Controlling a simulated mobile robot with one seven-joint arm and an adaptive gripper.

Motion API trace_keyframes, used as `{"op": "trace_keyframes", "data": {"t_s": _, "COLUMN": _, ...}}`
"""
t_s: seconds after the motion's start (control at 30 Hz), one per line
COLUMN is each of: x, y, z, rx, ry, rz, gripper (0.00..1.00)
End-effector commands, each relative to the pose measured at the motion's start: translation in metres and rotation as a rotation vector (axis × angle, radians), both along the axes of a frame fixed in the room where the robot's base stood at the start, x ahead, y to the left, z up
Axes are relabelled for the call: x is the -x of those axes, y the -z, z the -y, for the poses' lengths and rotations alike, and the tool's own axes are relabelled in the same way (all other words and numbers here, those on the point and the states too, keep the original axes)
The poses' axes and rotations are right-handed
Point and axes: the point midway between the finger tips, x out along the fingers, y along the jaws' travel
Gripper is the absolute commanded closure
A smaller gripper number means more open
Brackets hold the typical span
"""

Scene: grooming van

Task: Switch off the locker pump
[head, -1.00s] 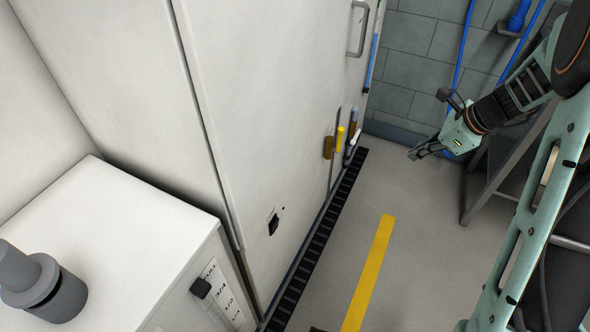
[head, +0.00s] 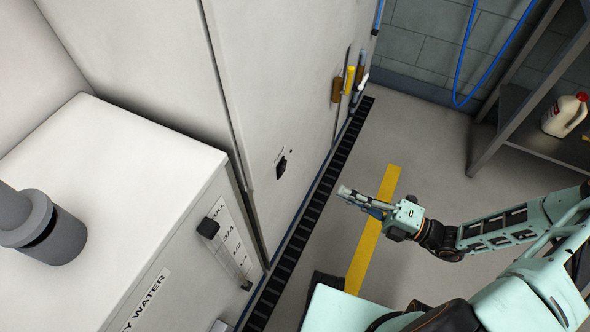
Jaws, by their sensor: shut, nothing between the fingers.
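A small black switch (head: 281,167) sits low on the white locker face (head: 262,90), with a small label and a tiny dark dot beside it. I take it to be the pump switch; its label is too small to read, and I cannot tell its on or off position. My gripper (head: 345,193) is shut and empty, over the floor to the right of the switch and apart from it. Its fingers point left toward the locker.
A white water tank (head: 120,160) with a level gauge (head: 231,245) and grey pipe fitting stands left. Yellow and brown handled tools (head: 348,78) hang farther along the locker. A black floor grate (head: 318,205) runs along its base. A shelf with a white jug (head: 565,115) stands right.

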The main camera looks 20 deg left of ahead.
Motion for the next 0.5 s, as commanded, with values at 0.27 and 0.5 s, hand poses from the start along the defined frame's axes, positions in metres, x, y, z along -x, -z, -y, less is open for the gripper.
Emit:
{"op": "trace_keyframes", "data": {"t_s": 0.27, "x": 0.000, "y": -0.001, "z": 0.000, "rx": -0.009, "ry": 0.004, "rz": -0.006, "gripper": 1.00}}
{"op": "trace_keyframes", "data": {"t_s": 0.5, "x": -0.001, "y": -0.002, "z": -0.011, "rx": -0.009, "ry": 0.002, "rz": -0.006, "gripper": 1.00}}
